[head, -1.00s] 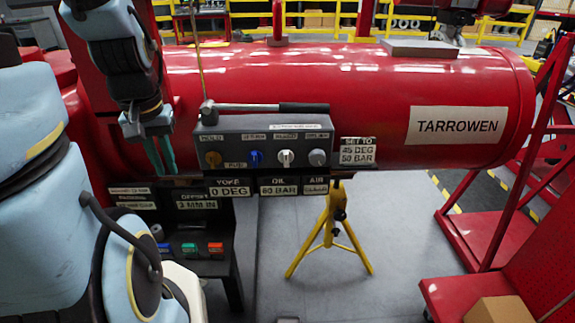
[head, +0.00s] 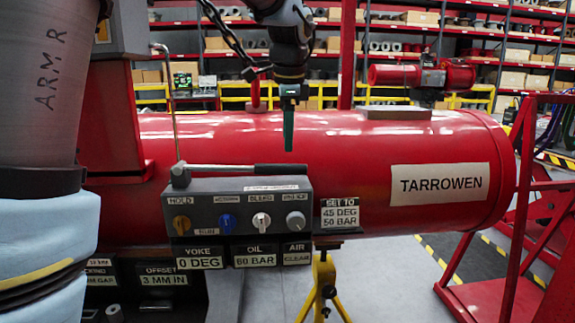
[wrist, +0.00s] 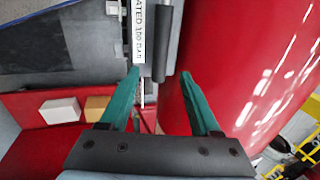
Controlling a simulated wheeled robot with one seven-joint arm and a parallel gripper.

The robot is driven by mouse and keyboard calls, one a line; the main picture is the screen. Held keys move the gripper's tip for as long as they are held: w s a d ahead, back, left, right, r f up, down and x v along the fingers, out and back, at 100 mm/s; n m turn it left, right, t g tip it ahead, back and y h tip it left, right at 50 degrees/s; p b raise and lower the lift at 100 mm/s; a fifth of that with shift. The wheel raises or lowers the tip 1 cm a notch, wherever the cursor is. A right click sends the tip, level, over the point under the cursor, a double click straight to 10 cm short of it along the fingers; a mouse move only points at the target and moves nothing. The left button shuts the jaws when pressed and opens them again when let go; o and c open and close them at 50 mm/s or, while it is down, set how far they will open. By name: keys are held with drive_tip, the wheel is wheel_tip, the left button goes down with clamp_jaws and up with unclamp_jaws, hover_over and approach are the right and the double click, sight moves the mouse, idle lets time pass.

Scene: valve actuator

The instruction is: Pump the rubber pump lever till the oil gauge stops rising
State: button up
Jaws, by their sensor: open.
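The pump lever (head: 225,169) lies level along the top of the grey control box (head: 215,189), with its black grip (head: 280,169) at the right end. My gripper (head: 288,147) hangs above the grip, pointing down, with its teal fingers seen edge-on and apart from the lever. In the wrist view my gripper (wrist: 162,85) is open and empty. A dark bar (wrist: 160,42), likely the lever grip, shows ahead between the fingers, beside a white rating label (wrist: 138,30). The oil gauge plate (head: 255,256) reads 60 BAR.
The box front carries a row of knobs, including a blue one (head: 227,223). A sign (head: 340,214) reads 45 DEG, 50 BAR. The yoke plate (head: 199,257) reads 0 DEG. The large red cylinder (head: 350,150) stands close behind the lever.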

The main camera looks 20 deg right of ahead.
sight(287, 165)
drive_tip(key=p+x, duration=0.1)
drive_tip(key=x, duration=0.7)
drive_tip(key=shift+w+f, duration=0.1)
clamp_jaws()
idle(1.2)
